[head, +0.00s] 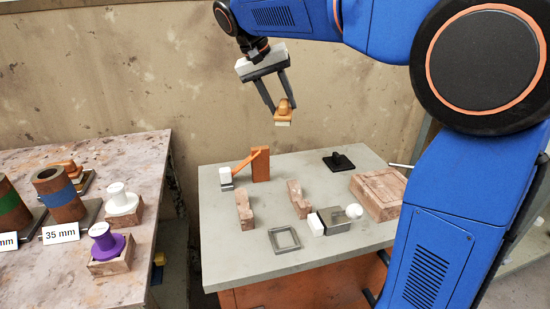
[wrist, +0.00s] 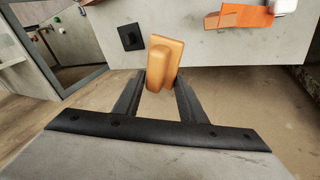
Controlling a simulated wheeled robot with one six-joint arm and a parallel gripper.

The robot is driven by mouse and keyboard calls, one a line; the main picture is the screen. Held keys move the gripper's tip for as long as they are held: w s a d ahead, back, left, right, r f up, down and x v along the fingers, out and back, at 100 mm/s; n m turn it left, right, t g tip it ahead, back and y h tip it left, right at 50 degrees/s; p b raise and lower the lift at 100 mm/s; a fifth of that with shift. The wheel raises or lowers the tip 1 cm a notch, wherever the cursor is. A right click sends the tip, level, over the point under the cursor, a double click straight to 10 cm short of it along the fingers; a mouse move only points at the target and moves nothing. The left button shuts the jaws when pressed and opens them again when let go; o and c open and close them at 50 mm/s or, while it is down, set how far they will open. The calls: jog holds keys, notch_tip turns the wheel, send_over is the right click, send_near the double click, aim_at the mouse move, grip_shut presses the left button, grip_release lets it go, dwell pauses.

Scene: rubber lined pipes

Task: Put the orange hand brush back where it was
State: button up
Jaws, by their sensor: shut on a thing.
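The orange hand brush (head: 284,113) is held between the fingers of my gripper (head: 277,106), high above the back part of the grey table (head: 226,247). A pale strip shows along its underside in the head view. In the wrist view the brush (wrist: 161,64) sits at the tips of my gripper (wrist: 158,84), with its rounded grip toward the camera. The brush is clear of the table and touches nothing but the fingers.
On the grey table are an orange upright block with an arm (head: 261,165), two brick pieces (head: 299,199), a black holder (head: 339,162), a square frame (head: 284,239) and a brick tray (head: 377,194). A left table (head: 93,262) bears pipes and spools (head: 106,242). The wall is behind.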

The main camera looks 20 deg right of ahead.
notch_tip(320, 180, down, 16)
jog(key=shift+f, duration=0.1)
dwell(0.5)
jog(key=o, duration=1.4)
jog(key=shift+f, duration=0.1)
jog(key=v, duration=1.2)
jog(key=shift+d, duration=0.1)
